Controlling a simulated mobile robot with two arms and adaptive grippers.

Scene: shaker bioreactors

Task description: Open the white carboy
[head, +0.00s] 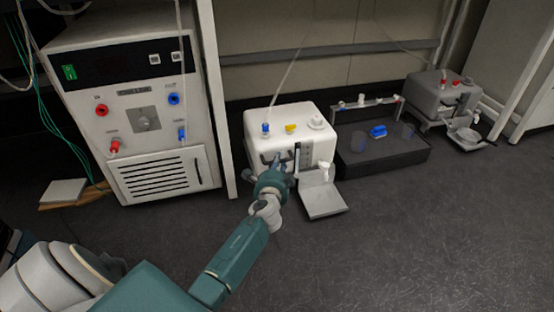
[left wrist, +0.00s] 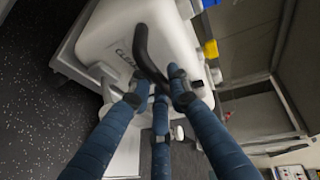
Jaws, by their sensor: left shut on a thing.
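My right gripper is not in view.
A chiller unit (head: 130,110) stands to the left. A black tray (head: 385,165) holding a blue object (head: 378,131) is right of the carboy. A small drip stand (head: 322,200) sits in front. The floor at front right is clear.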

